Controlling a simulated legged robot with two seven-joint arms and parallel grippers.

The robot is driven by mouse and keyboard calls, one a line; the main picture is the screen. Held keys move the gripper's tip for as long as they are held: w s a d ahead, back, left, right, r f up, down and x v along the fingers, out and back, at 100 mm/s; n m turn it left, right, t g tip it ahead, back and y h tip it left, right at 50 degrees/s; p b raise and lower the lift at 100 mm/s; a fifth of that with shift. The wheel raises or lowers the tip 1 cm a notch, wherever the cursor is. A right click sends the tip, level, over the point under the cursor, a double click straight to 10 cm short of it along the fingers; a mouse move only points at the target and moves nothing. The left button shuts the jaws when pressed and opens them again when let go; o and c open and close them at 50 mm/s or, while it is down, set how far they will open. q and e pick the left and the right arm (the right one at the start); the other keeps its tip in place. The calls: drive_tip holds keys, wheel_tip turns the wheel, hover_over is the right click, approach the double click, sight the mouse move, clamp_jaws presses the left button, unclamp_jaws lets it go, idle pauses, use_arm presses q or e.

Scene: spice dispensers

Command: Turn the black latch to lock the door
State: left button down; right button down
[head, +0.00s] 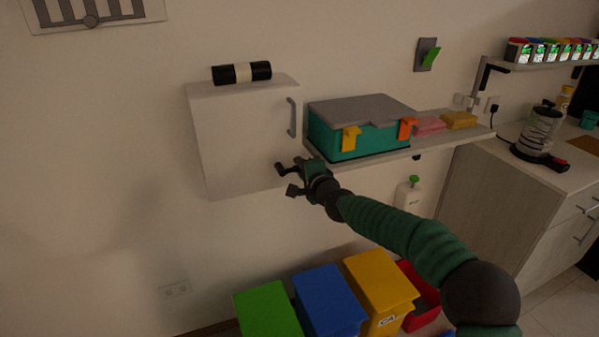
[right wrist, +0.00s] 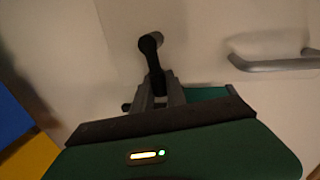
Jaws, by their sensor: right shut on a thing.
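The white cabinet (head: 240,140) hangs on the wall with its door closed, as far as I can see. Its grey handle (head: 291,117) is on the door's right side; it also shows in the right wrist view (right wrist: 275,65). My right gripper (head: 292,178) is at the cabinet's lower right corner, below the handle. In the right wrist view, the black latch (right wrist: 151,48) sticks out from the white surface, and my right gripper (right wrist: 160,92) is shut on its lower part. The fingers hide part of the latch. My left gripper is not in view.
A teal box (head: 340,138) with a grey lid stands on the shelf (head: 455,137) close right of the cabinet. A black-and-white cylinder (head: 242,72) lies on the cabinet. Green (head: 266,308), blue (head: 328,300) and yellow (head: 380,285) bins stand below.

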drive_tip(key=shift+f+m+b, duration=0.45)
drive_tip(key=shift+f+m, duration=0.05)
drive_tip(key=c, duration=1.7)
unclamp_jaws()
drive_tip(key=shift+f, duration=0.1)
drive_tip(key=o, duration=0.3)
drive_tip(key=shift+w+d, duration=0.1)
drive_tip(key=shift+o, duration=0.2)
drive_tip(key=shift+d, duration=0.1)
drive_tip(key=shift+s+d+r, duration=0.15)
drive_tip(key=shift+s+r, duration=0.05)
drive_tip(key=shift+s, duration=0.25)
drive_tip(key=v, duration=1.5)
drive_tip(key=shift+s+d+b, duration=0.25)
drive_tip(key=shift+s+b, duration=0.05)
drive_tip(key=shift+b, duration=0.15)
